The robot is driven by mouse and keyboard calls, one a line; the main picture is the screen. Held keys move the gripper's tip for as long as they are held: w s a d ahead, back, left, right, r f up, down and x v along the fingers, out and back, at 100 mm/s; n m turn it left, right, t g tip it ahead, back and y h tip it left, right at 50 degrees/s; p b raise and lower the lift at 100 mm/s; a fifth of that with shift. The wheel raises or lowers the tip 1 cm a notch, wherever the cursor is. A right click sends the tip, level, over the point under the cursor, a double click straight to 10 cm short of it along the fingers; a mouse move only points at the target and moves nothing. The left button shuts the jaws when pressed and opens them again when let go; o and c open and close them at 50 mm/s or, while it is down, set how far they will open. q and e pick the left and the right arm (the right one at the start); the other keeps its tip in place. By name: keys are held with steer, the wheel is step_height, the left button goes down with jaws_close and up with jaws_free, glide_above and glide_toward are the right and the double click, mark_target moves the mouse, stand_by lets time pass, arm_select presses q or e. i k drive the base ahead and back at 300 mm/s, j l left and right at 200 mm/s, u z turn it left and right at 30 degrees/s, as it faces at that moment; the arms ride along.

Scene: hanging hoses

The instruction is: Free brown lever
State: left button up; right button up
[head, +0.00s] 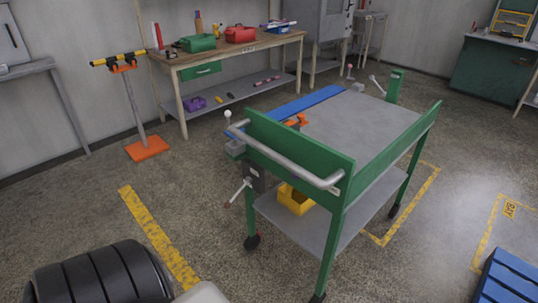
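A green cart (345,175) with a grey top stands in the middle of the head view. On its near left corner a dark grey box (254,176) carries a metal lever (238,193) angled down to the left, with a small brownish-red tip; this looks like the brown lever. Another lever with a white knob (228,115) sits above a grey block at the cart's left side. At the far end, one lever has a pinkish knob (350,67) and another is bare silver (377,85). Whether anything holds the brownish lever is too small to tell. Neither gripper is in view.
A silver handle bar (285,158) spans the cart's near end. A yellow bin (296,198) sits on the lower shelf. An orange-based stand (147,148) and a workbench (225,50) stand behind left.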

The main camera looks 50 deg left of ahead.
mark_target(228, 204)
steer(key=i+l+u, duration=0.1)
steer(key=l+u, duration=0.15)
steer(key=u, duration=0.2)
steer(key=l+u, duration=0.2)
steer(key=u, duration=0.25)
steer(key=l+u, duration=0.3)
steer(key=u, duration=0.15)
